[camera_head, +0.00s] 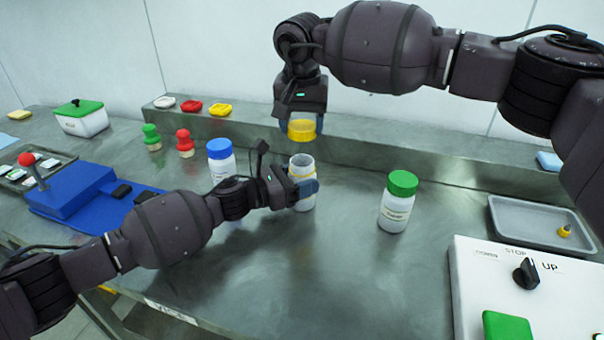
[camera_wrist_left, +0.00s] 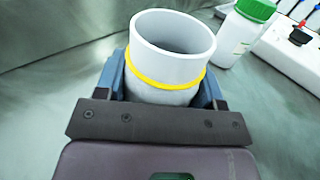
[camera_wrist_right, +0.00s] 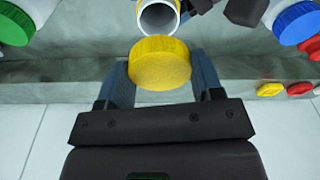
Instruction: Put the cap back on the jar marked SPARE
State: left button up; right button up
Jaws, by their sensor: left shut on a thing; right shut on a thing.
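An open white jar (camera_head: 301,168) with a yellow ring stands on the metal table in the head view. My left gripper (camera_head: 305,190) is shut around its body. The left wrist view shows the jar (camera_wrist_left: 172,50) uncapped, its mouth open and the inside hollow. My right gripper (camera_head: 302,122) is shut on a yellow cap (camera_head: 301,130) and holds it above the jar's mouth, apart from it. The right wrist view shows the cap (camera_wrist_right: 160,63) between the fingers, with the open jar beyond. I cannot read a SPARE label on the held jar; its front is hidden.
A blue-capped jar (camera_head: 221,162) stands left of the held jar, and a green-capped jar (camera_head: 398,203) stands to the right. A raised metal ledge (camera_head: 370,150) runs behind. A grey tray (camera_head: 530,226) and a white control box (camera_head: 480,270) are at right. Table in front is clear.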

aim_at(302, 155)
jog(key=shift+f, duration=2.35)
jog(key=shift+f, duration=0.1)
jog(key=shift+f, duration=0.8)
jog(key=shift+f, duration=0.55)
